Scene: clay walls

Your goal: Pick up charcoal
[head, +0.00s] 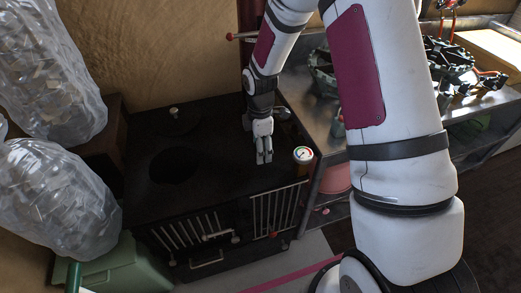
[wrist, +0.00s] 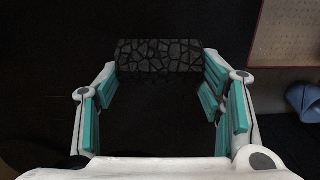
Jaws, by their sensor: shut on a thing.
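The charcoal (wrist: 160,57) is a dark grey block with a cracked pattern. In the wrist view it spans the gap between my fingertips, at the far end of the teal finger pads. My gripper (head: 264,158) is shut on it and points down over the black stove top in the head view. I cannot make out the charcoal in the head view, where the fingers and the dark surface hide it. I cannot tell whether it touches the stove top.
The black stove (head: 215,190) has a round dark opening (head: 173,166) to the left of my gripper. A gauge (head: 303,155) stands close on the right. Clear plastic bags (head: 60,195) and a green bin (head: 125,268) are at left. A cluttered metal bench (head: 335,150) is at right.

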